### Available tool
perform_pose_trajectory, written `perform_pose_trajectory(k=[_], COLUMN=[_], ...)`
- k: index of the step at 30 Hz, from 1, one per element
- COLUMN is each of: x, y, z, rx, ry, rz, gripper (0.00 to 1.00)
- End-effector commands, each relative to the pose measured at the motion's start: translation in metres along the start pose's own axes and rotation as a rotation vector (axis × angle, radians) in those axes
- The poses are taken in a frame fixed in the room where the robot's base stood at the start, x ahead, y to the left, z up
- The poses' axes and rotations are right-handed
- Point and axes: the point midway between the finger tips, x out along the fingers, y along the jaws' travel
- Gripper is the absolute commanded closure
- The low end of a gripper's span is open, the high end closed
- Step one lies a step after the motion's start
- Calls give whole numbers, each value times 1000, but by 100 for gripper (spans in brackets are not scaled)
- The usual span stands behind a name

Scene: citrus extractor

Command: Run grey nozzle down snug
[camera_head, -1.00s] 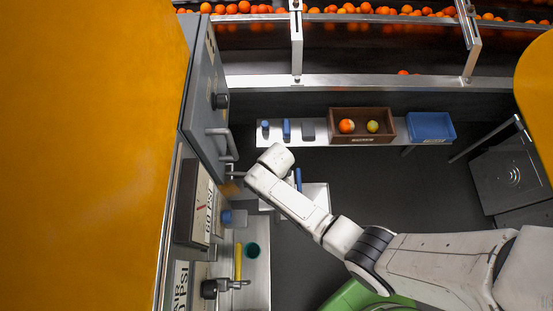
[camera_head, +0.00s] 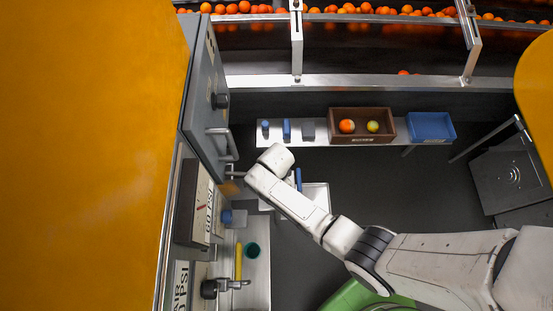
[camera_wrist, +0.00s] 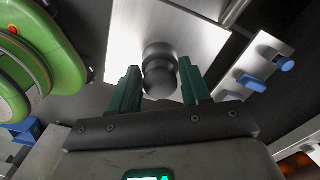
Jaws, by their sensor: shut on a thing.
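The grey nozzle (camera_wrist: 160,70) shows in the wrist view as a dark, rounded, stepped piece in front of a bright metal plate (camera_wrist: 175,30). My gripper (camera_wrist: 161,88) has its green fingers on either side of the nozzle and is shut on it. The nozzle's seat and threads are hidden, so I cannot tell how snug it sits. In the head view my arm's wrist covers the gripper and the nozzle, beside the grey machine front (camera_head: 203,95).
A bar handle (camera_head: 222,145) sticks out near my wrist. A shelf behind holds blue pieces (camera_head: 286,129), a brown crate (camera_head: 361,112) with two fruits and a blue bin (camera_head: 430,127).

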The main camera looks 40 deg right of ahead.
Motion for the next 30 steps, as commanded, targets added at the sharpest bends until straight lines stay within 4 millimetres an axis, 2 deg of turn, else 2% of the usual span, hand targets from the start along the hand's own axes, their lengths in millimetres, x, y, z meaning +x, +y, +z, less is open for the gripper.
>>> perform_pose_trajectory(k=[8, 15, 23, 30], x=[0, 0, 1, 1], y=[1, 1, 1, 1], z=[-1, -1, -1, -1], rx=[21, 158, 171, 308], ry=[1, 1, 2, 2], rz=[2, 2, 3, 3], gripper=[70, 70, 70, 70])
